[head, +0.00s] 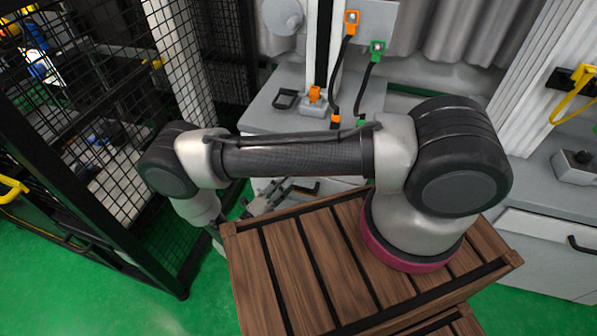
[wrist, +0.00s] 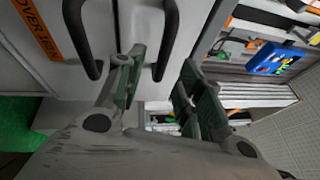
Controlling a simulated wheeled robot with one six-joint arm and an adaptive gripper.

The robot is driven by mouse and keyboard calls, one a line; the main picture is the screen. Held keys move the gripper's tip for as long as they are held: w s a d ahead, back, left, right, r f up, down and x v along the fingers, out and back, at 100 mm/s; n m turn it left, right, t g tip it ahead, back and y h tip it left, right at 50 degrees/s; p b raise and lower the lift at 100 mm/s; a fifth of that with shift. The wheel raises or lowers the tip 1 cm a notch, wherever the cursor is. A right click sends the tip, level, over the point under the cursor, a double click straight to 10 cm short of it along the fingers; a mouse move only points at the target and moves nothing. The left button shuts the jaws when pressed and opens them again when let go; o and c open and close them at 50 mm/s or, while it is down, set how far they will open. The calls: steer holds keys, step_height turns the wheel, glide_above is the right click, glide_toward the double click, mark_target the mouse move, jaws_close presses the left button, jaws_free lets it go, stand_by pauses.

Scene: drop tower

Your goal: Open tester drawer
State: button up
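In the wrist view, a pale front carries two black bar handles, a left handle (wrist: 80,38) and a right handle (wrist: 168,38). An orange label (wrist: 32,28) with partly readable lettering is at the upper left. My gripper (wrist: 163,60) is open, its fingers apart. The lower end of the right handle shows between the fingertips; I cannot tell whether they touch it. In the head view, my gripper (head: 265,196) is low beside the grey bench (head: 262,116), partly hidden by my arm. A black handle (head: 304,188) shows near it.
In the wrist view, an open compartment with tools and a blue box (wrist: 274,58) lies right. In the head view, a black mesh fence (head: 100,130) stands left, a slatted wooden surface (head: 290,262) lies below my arm, and green floor (head: 60,270) is clear.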

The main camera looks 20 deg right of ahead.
steer(key=shift+n, duration=0.5)
steer(key=x, duration=0.8)
steer(key=shift+a+r, duration=0.15)
steer(key=shift+r, duration=0.1)
jaws_close()
